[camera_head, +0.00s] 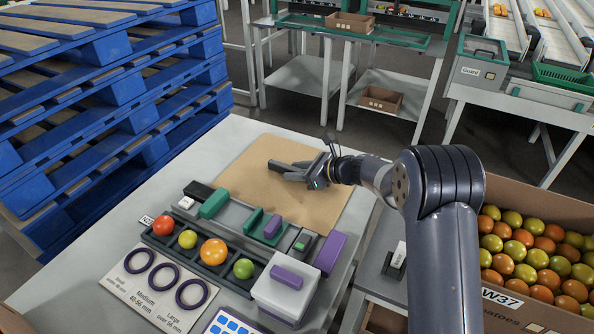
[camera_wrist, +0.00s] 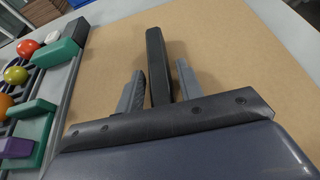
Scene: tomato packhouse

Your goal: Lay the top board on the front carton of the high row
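A flat tan board (camera_head: 250,178) lies on the grey table; I cannot tell whether others lie beneath it. It fills much of the wrist view (camera_wrist: 240,50). My gripper (camera_head: 290,171) is over the board, near its middle. In the wrist view its two grey fingers (camera_wrist: 160,88) stand apart, with a dark bar (camera_wrist: 156,62) between them. Narrow gaps show beside the bar; I cannot tell whether it is part of my gripper. I see no board in the fingers. An open carton (camera_head: 520,312) marked W37, full of tomatoes, stands at right. I cannot make out a high row.
A sizing rack (camera_head: 215,268) with several tomatoes, green and purple blocks and a ring card (camera_head: 150,300) lie left of and in front of the board. A white box (camera_head: 285,300) stands at the table's front. Blue pallets (camera_head: 110,95) rise at left. Steel benches (camera_head: 390,110) stand behind.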

